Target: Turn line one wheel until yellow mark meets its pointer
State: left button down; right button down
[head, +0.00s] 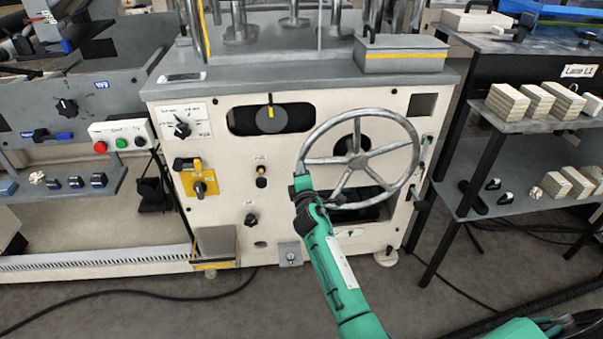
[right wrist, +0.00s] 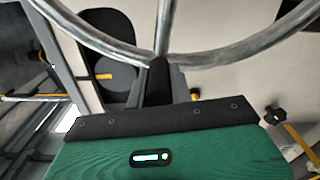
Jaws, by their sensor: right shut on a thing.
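The large grey metal handwheel (head: 358,161) is on the right of the cream machine front. My right gripper (head: 302,186) is at the lower left of its rim. In the right wrist view the gripper (right wrist: 158,78) is shut on the wheel rim (right wrist: 205,57), close to where a spoke joins it. Left of the wheel, a dark window holds a grey disc (head: 271,122). An upright yellow mark (head: 270,106) shows at the disc's top; I cannot make out a separate pointer there. My left gripper is not in view.
The machine front also has a selector knob (head: 182,129), a yellow-plated switch (head: 199,187) and small black knobs left of the wheel. A shelf (head: 541,121) with pale blocks stands at right. A bench with buttons (head: 122,142) is at left. Cables lie on the floor.

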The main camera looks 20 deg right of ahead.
jog(key=c, duration=1.3)
grip_release()
jog(key=shift+o, duration=0.2)
jog(key=shift+s, duration=0.1)
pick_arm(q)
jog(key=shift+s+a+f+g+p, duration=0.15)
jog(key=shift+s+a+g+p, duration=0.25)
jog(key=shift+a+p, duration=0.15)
pick_arm(e)
jog(key=v, duration=1.3)
jog(key=shift+s+a, duration=0.2)
jog(key=shift+s, duration=0.05)
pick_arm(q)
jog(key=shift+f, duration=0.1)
